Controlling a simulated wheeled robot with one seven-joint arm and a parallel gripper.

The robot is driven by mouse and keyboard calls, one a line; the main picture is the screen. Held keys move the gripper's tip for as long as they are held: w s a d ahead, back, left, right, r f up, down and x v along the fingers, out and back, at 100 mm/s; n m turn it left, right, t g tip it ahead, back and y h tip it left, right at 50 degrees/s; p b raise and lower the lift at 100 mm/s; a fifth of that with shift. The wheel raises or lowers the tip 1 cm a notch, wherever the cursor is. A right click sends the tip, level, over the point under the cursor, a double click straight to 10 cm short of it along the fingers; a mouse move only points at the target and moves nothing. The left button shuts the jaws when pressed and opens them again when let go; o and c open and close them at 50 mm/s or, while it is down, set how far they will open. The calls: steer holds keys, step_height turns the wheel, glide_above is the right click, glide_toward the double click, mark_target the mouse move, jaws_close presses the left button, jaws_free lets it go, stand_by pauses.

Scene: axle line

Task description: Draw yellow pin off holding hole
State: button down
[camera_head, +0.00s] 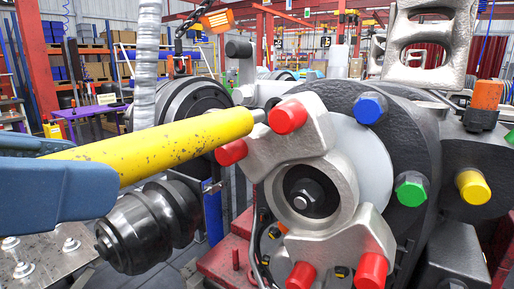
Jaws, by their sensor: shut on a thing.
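The yellow pin (165,145) is a long, scuffed yellow rod that slants up to the right across the left half of the head view. My gripper (85,163), with blue fingers, is shut on its near end at the left edge. The pin's far end narrows to a short grey tip (257,115) beside the silver bracket (290,145) and a red cap. The holding hole is not clearly visible, and I cannot tell whether the tip is inside a hole or in front of it.
The hub's dark plate (425,140) carries blue (369,108), green (411,189) and yellow (473,187) caps. Several red caps (288,117) stick out from the silver brackets. A black ribbed part (150,228) lies below the pin. A metal plate with bolts (40,262) is at lower left.

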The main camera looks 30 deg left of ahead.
steer(key=shift+r+p, duration=2.95)
steer(key=shift+r, duration=1)
steer(key=shift+s, duration=0.1)
